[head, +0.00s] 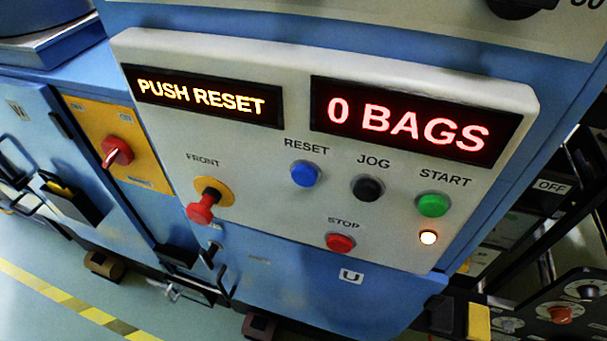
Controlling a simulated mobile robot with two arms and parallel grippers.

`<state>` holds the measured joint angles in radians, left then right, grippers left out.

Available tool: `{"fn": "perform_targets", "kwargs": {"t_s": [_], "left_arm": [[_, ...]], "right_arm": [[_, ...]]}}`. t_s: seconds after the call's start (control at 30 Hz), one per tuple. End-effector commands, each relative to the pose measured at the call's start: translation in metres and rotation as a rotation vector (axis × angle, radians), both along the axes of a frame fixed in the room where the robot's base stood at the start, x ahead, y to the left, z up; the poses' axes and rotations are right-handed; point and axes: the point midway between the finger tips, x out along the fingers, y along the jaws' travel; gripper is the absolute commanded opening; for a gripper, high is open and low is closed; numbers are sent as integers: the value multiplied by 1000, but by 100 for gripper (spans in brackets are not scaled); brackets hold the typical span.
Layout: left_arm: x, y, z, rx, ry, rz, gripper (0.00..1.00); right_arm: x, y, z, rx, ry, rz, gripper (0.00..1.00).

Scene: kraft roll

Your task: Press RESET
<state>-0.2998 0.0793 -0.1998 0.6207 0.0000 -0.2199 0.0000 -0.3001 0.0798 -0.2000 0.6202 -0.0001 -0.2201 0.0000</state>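The blue RESET button (305,174) sits on a pale control panel (290,60), under its printed label RESET. The panel is tilted in the view. The left display (202,97) reads PUSH RESET in yellow. The right display (413,121) reads 0 BAGS in red. Neither of my grippers shows in the head view, and nothing covers the button.
Near RESET are a black JOG button (367,188), a green START button (432,205), a red STOP button (340,243) and a lit lamp (428,238). A red FRONT knob (202,208) sticks out at lower left. A red rotary switch (117,151) is on a yellow plate.

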Motion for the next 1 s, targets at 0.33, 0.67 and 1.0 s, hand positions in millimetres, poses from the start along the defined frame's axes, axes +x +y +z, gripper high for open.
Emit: {"fn": "perform_targets", "kwargs": {"t_s": [0.33,0.67,1.0], "left_arm": [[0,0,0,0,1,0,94],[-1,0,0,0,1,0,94],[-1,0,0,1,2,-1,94]], "right_arm": [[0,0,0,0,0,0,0],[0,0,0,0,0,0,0],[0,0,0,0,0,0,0]]}}
